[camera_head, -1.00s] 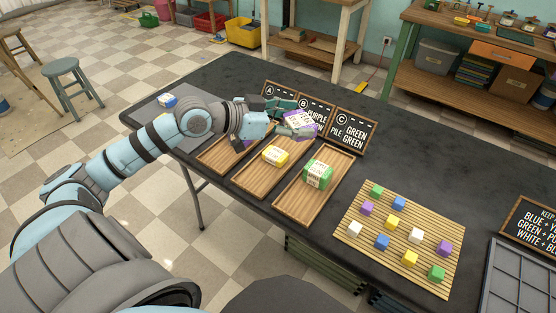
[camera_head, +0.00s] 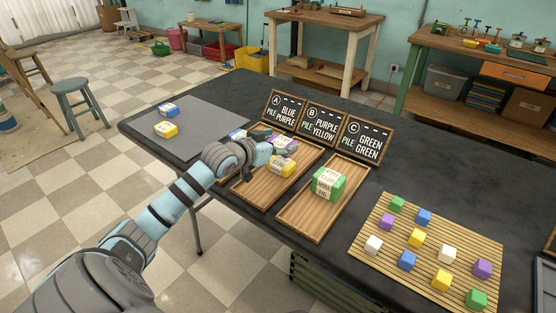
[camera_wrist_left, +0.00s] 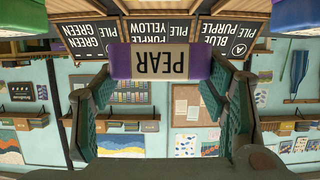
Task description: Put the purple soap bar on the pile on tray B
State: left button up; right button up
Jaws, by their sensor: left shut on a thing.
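My left gripper (camera_head: 272,146) is shut on the purple soap bar (camera_head: 287,142), over the back part of tray B. In the left wrist view the bar (camera_wrist_left: 121,61) sits between both fingers, with an upside-down PEAR label. A yellow soap bar (camera_head: 281,168) lies on tray B (camera_head: 250,190), just below the purple bar in the picture. I cannot tell whether the two bars touch. The sign for B (camera_head: 325,126) reads purple and yellow. My right gripper is not in view.
Tray A is mostly hidden by my left arm; a blue bar (camera_head: 238,134) shows there. Tray C (camera_head: 305,222) holds labelled green soap (camera_head: 328,183). Blue (camera_head: 169,109) and yellow (camera_head: 166,129) bars lie on a grey mat (camera_head: 205,120). A slatted mat (camera_head: 385,245) holds several coloured cubes.

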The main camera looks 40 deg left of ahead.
aim_at(278, 164)
pick_arm(q)
notch_tip(278, 164, down, 4)
jog(key=shift+f+b, duration=0.15)
jog(key=shift+b, duration=0.55)
jog(key=shift+f, duration=0.1)
jog(key=o, duration=1.2)
